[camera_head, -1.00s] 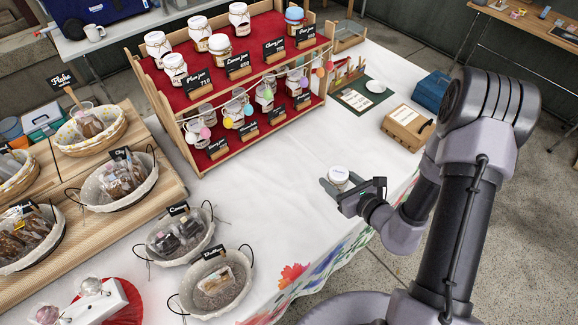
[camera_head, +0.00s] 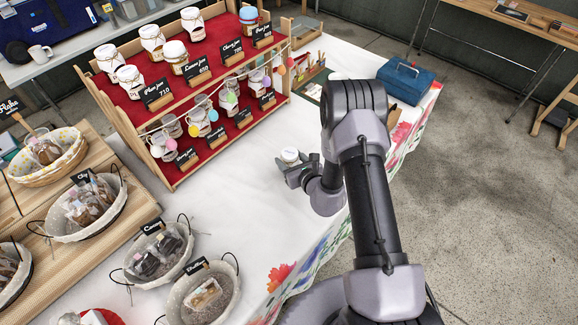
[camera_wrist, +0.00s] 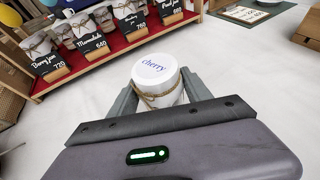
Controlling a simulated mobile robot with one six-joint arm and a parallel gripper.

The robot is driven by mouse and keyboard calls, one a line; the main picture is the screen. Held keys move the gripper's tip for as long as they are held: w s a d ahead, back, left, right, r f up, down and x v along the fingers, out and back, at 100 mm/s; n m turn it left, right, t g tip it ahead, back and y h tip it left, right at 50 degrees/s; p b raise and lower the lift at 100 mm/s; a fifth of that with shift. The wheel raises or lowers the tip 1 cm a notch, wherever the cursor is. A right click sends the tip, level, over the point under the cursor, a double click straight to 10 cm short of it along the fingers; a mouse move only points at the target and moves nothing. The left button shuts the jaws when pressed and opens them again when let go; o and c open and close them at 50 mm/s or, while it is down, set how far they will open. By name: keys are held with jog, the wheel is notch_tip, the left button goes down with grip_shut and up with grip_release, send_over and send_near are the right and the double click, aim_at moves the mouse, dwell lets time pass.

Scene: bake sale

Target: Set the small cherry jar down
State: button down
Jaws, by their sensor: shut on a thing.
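The small cherry jar (camera_wrist: 157,80) has a white lid marked "cherry" and twine around its neck. It sits between the two fingers of my gripper (camera_wrist: 160,97) in the wrist view, and the fingers are shut on it. In the head view the jar's white lid (camera_head: 290,155) shows at the end of my gripper (camera_head: 297,168), over the white tablecloth (camera_head: 240,190). My gripper hides the lower part of the jar, so I cannot tell whether it touches the cloth.
A two-tier wooden rack (camera_head: 165,185) with red cloth, labelled jars and price signs stands beyond my gripper. Baskets of baked goods (camera_head: 160,250) stand at the left front. A blue box (camera_head: 405,80) is at the far right end. The cloth around my gripper is clear.

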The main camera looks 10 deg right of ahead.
aim_at(289, 165)
jog(key=f+b, duration=0.1)
jog(key=f, duration=0.1)
jog(key=f+b, duration=0.1)
jog(key=shift+w+f, duration=0.4)
jog(key=shift+r, duration=0.15)
jog(key=shift+c, duration=2.3)
grip_release()
jog(key=shift+f, duration=0.2)
